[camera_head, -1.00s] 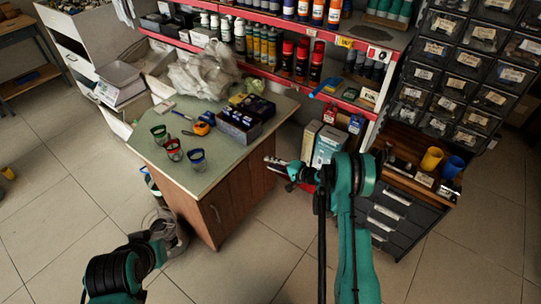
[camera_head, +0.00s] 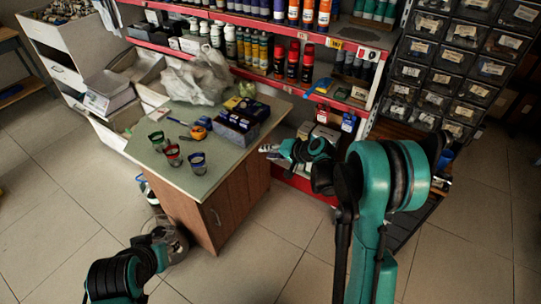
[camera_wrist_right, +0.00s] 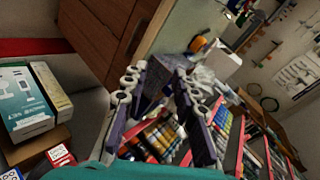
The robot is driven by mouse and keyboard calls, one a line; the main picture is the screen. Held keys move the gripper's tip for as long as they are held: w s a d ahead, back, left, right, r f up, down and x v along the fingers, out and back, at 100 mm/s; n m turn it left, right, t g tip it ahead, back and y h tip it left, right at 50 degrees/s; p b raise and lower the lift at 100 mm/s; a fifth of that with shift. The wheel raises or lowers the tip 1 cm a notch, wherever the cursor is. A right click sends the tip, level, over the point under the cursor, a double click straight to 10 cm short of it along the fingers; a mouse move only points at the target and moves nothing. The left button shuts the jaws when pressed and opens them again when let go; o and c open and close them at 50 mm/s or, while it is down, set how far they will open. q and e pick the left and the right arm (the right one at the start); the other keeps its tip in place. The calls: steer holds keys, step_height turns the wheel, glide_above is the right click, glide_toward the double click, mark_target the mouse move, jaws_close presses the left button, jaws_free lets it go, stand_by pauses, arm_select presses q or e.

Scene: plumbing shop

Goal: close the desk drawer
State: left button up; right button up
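Brown panels with dark seams, which look like drawer fronts (camera_wrist_right: 92,42), show at the upper left of the right wrist view. I cannot tell how far any drawer stands out. My right gripper (camera_head: 268,150) is just beyond the desk's right edge, near top height. Its fingers (camera_wrist_right: 158,105) are apart with nothing between them, and no contact with the desk shows. My left arm is at the lower left of the head view; its fingers cannot be made out.
Three cups (camera_head: 172,155), a blue box (camera_head: 237,127) and a plastic bag (camera_head: 200,78) are on the desktop. A red-edged shelf (camera_head: 300,88) of bottles stands behind. Boxes (camera_wrist_right: 28,100) stand left of my right gripper in the wrist view. The tiled floor in front is open.

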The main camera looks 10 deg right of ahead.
steer(key=shift+s+a+r+h, duration=0.2)
steer(key=shift+s+r+h, duration=0.2)
steer(key=shift+s+r, duration=0.9)
steer(key=shift+s+f, duration=0.1)
steer(key=shift+f, duration=0.1)
steer(key=s+a+r+n+g+h, duration=0.15)
steer(key=s+r, duration=0.25)
steer(key=s, duration=0.4)
steer(key=s+r+n+h, duration=0.1)
steer(key=s+r+n, duration=0.15)
steer(key=s, duration=0.55)
steer(key=s+d+n+h, duration=0.2)
steer(key=s+d+h, duration=0.1)
steer(key=s, duration=1.1)
steer(key=shift+s+f, duration=0.2)
steer(key=shift+s, duration=0.2)
steer(key=shift+h, duration=0.25)
